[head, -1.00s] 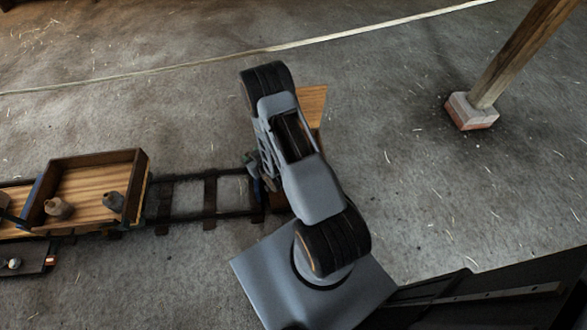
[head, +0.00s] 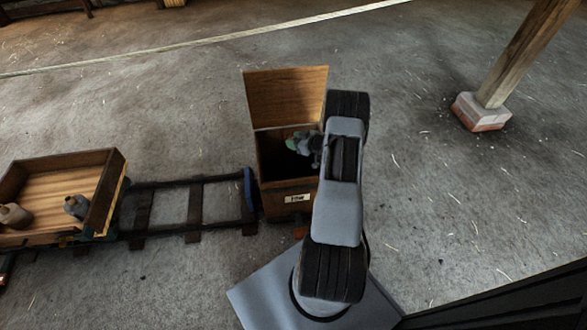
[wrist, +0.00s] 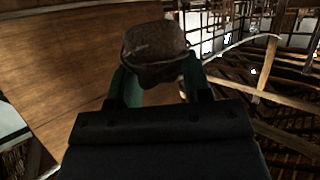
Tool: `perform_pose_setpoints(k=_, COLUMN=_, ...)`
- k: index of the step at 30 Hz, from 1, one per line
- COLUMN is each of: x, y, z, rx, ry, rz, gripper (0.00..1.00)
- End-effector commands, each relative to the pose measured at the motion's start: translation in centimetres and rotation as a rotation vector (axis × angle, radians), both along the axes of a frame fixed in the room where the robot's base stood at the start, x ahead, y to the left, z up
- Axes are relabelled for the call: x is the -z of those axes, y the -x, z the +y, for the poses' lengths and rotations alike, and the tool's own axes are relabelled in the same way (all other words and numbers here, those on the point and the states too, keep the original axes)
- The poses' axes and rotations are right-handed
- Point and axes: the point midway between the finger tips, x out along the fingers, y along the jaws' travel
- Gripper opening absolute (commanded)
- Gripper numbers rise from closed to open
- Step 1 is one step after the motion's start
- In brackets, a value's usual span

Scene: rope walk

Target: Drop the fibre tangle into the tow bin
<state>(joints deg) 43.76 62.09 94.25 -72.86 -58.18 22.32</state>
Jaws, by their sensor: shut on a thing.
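The tow bin (head: 288,200) is an open wooden box with a label on its front and its lid (head: 286,95) raised at the back. My gripper (head: 303,144) is at the bin's opening in the head view, seen from above; how high it is over the rim I cannot tell. In the wrist view my gripper (wrist: 155,85) is shut on the fibre tangle (wrist: 155,50), a brown rounded lump between the green fingers. The wooden panel behind it there looks like the raised lid. In the head view my arm covers the bin's right side, and the tangle is not clear.
A wooden cart (head: 60,190) with two small jars stands on rails (head: 195,208) at left. A blue-faced stop (head: 249,188) ends the rails beside the bin. A post on a brick footing (head: 481,111) stands at right. A rope (head: 215,43) crosses the back.

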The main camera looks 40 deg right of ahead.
Motion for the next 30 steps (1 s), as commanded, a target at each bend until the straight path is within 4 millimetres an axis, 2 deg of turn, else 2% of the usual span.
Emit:
perform_pose_setpoints(k=16, x=5.3, y=0.0, z=0.1, rx=-0.001, ry=0.0, rz=0.0, gripper=0.23)
perform_pose_setpoints(k=27, x=5.6, y=0.0, z=0.1, rx=-0.001, ry=0.0, rz=0.0, gripper=0.23)
perform_pose_setpoints(k=28, x=5.6, y=0.0, z=0.1, rx=-0.001, ry=0.0, rz=0.0, gripper=0.47)
perform_pose_setpoints(k=30, x=5.6, y=0.0, z=0.1, rx=-0.001, ry=0.0, rz=0.0, gripper=0.54)
